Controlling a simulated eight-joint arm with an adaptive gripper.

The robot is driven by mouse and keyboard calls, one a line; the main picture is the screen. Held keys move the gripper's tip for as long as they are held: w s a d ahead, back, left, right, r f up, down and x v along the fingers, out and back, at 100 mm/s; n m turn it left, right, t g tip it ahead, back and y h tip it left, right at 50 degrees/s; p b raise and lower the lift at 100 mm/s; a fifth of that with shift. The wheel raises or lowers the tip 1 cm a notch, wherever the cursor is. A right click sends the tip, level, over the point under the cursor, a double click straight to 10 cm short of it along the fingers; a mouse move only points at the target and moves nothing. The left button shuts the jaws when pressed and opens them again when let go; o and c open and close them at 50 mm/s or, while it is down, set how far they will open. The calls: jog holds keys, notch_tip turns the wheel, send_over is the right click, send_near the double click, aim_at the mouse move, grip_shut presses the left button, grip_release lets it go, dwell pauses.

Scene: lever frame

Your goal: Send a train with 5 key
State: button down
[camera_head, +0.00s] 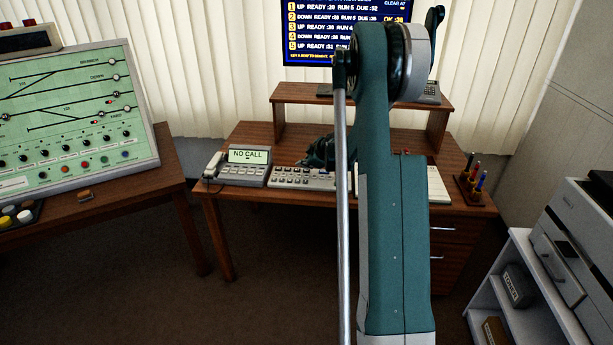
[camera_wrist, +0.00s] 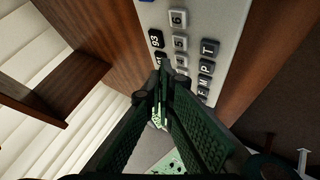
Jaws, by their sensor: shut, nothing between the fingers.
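The key panel (camera_head: 301,178) is a light grey keyboard on the desk in the head view. In the wrist view the panel (camera_wrist: 207,22) is close, with dark and grey keys. The grey 5 key (camera_wrist: 180,43) sits just below the 6 key (camera_wrist: 178,18). My gripper (camera_wrist: 166,72) is shut and empty, its fingertips together just below the 5 key in the picture, overlapping the lower keys there. I cannot tell whether the tips touch a key.
A monitor (camera_head: 310,35) lists numbered trains, row 5 reading UP READY. A phone unit (camera_head: 244,166) showing NO CALL stands left of the keyboard. A desk shelf (camera_head: 292,93) rises behind. A green track panel (camera_head: 75,115) stands left; a pen holder (camera_head: 475,186) stands right.

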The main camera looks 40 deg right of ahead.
jog(key=shift+r+p, duration=0.55)
jog(key=shift+r, duration=0.9)
jog(key=s+a+r+m, duration=0.1)
jog(key=s+a+r, duration=0.5)
jog(key=a, duration=0.4)
jog(key=s+a+r+m+g, duration=0.1)
jog(key=s+a+r, duration=0.3)
jog(key=a+r, duration=0.5)
jog(key=s+a+r+m, duration=0.2)
jog(key=s+a+r, duration=0.3)
jog(key=a, duration=0.7)
jog(key=s+a+r+m, duration=0.2)
jog(key=s+a+r, duration=0.1)
jog(key=s+a, duration=1.1)
jog(key=s+a+f+m, duration=0.1)
jog(key=s+a+f, duration=0.1)
jog(key=s, duration=0.7)
jog(key=s+a+f+m+g, duration=0.1)
jog(key=s+a, duration=0.3)
jog(key=s, duration=0.5)
jog(key=shift+s+a+f, duration=0.25)
jog(key=shift+a+f, duration=0.15)
jog(key=shift+f, duration=0.45)
